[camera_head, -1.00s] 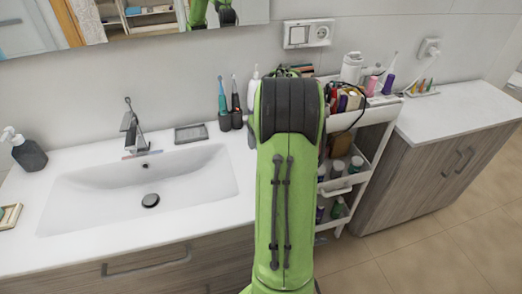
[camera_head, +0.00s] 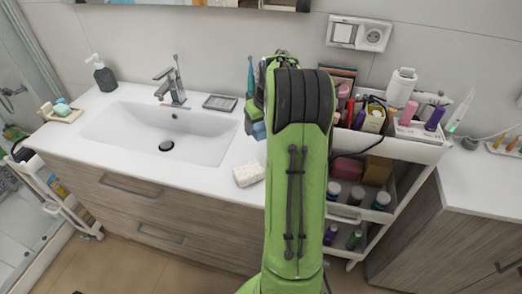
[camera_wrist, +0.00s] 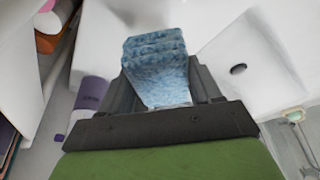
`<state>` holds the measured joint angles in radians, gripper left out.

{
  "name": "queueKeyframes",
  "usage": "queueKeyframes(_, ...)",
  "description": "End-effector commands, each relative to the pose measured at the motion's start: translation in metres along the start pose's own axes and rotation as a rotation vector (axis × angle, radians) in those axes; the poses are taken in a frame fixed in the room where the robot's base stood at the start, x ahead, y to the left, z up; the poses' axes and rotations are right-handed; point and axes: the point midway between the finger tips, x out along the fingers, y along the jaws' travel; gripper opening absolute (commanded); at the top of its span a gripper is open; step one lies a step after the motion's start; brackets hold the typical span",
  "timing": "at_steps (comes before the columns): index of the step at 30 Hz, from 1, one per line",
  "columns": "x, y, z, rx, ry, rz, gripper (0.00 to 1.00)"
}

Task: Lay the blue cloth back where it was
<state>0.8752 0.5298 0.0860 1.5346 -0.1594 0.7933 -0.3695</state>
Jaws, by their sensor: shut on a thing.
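The blue cloth (camera_wrist: 155,62) is a folded, mottled light-blue bundle in the wrist view. My gripper (camera_wrist: 163,85) is shut on it, with a dark finger on each side, and the folded end sticks out beyond the fingers. White countertop shows behind it, with the sink to the right. In the head view my green arm hides the gripper. A small blue patch shows at the arm's left edge near the toothbrushes; I cannot tell for sure whether it is the cloth.
A pale folded cloth or sponge (camera_head: 248,174) lies on the counter right of the sink (camera_head: 155,135). A teal toothbrush (camera_head: 250,77) stands near the wall. The crowded cart (camera_head: 405,150) is right of my arm. Counter left of the pale item is clear.

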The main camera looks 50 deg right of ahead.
Motion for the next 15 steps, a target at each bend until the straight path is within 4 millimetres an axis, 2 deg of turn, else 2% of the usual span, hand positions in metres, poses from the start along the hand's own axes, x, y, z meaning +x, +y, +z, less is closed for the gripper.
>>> queueKeyframes(1,0.016,-0.001,0.006,0.000,-0.004,-0.003,0.19)
queueKeyframes(5,0.036,0.000,0.012,0.000,-0.003,-0.001,0.19)
queueKeyframes(9,0.065,0.000,0.022,0.001,-0.004,-0.002,0.19)
queueKeyframes(12,0.077,0.001,0.026,0.000,-0.001,0.000,0.19)
queueKeyframes(15,0.077,0.001,0.026,0.000,0.000,0.001,0.19)
